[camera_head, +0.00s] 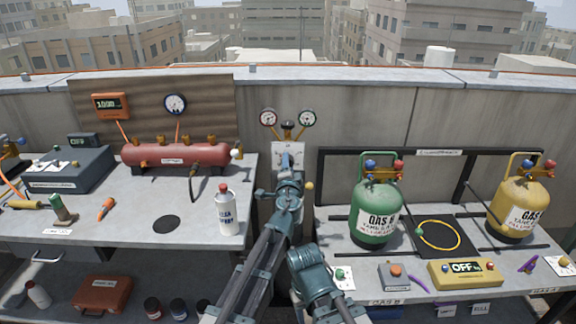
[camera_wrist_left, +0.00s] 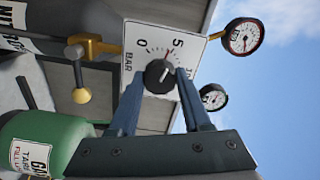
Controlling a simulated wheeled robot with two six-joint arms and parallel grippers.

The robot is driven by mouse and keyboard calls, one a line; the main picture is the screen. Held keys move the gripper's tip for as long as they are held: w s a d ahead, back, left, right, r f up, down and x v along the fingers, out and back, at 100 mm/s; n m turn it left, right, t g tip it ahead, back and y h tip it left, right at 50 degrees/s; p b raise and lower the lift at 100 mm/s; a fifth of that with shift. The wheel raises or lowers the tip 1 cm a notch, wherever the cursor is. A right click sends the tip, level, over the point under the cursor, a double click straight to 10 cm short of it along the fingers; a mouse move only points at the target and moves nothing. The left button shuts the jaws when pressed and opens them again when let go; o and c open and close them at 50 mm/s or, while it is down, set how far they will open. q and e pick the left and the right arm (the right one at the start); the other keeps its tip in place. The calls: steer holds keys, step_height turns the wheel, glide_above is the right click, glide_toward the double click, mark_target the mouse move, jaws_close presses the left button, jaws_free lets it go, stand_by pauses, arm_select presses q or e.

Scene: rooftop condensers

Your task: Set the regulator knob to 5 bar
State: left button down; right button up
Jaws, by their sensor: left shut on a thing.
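The regulator knob (camera_wrist_left: 159,74) is dark and round, on a white dial plate (camera_wrist_left: 130,29) marked 0, 5 and BAR in the left wrist view. A small reddish mark shows at the knob's edge on the side towards the 5; the exact setting is hard to read. My left gripper (camera_wrist_left: 160,82) is shut on the knob, one finger on each side. In the head view the left gripper (camera_head: 290,170) is in front of the plate (camera_head: 278,151) and hides the knob.
Two gauges, left (camera_head: 268,118) and right (camera_head: 308,118), stand above the plate. The concrete wall is behind.

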arm_select(q)
steer(key=shift+m, duration=0.9)
steer(key=shift+s, duration=0.1)
steer(key=shift+c, duration=1.8)
jaws_free()
